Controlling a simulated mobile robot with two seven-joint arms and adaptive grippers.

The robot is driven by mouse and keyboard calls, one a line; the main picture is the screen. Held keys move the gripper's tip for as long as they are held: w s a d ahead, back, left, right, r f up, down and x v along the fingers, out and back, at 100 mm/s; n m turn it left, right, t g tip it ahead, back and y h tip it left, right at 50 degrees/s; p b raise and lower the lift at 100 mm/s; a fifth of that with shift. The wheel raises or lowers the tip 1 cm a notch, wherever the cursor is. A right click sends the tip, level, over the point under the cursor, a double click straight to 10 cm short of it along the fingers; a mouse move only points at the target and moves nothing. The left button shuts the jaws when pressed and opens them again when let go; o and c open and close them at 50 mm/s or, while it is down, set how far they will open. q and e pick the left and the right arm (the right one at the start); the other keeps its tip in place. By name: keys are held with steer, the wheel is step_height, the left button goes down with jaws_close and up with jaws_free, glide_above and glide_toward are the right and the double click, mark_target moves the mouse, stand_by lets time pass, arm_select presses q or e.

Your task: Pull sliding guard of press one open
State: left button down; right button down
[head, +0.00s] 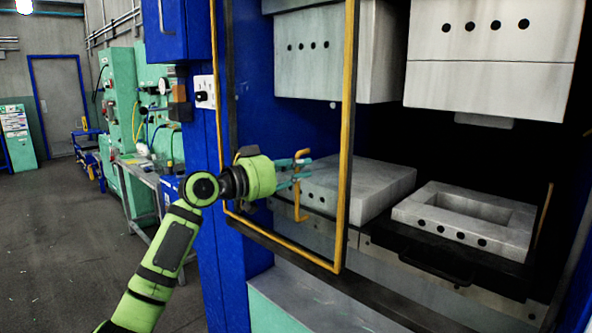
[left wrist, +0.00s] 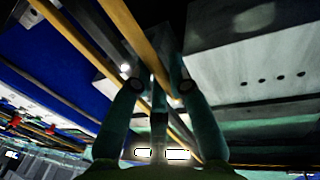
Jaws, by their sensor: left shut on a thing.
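The sliding guard (head: 347,130) of the press is a tall yellow and black frame. It stands across the left part of the press opening, and the right part is uncovered. Its orange handle (head: 299,205) is a short upright bar inside the frame. My left gripper (head: 296,178) reaches the handle from the left and is shut on it. The left wrist view shows the two dark fingers (left wrist: 159,88) on either side of a bar, with yellow frame bars (left wrist: 128,28) beyond. The fingers partly hide the handle. My right gripper is not in view.
Inside the press are grey lower blocks (head: 350,188) and a hollow mould block (head: 465,215), with upper blocks (head: 490,70) above. A blue press column (head: 207,230) stands beside my left arm. Green machines (head: 118,115) stand farther left. The floor at left (head: 60,245) is clear.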

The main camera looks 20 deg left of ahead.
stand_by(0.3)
arm_select(q)
steer(key=c, duration=1.2)
jaws_free()
steer(key=shift+d, duration=0.25)
steer(key=shift+s+a, duration=0.25)
steer(key=shift+a, duration=0.05)
steer(key=v, duration=1.1)
steer(key=shift+s, duration=0.2)
steer(key=shift+w+f, duration=0.1)
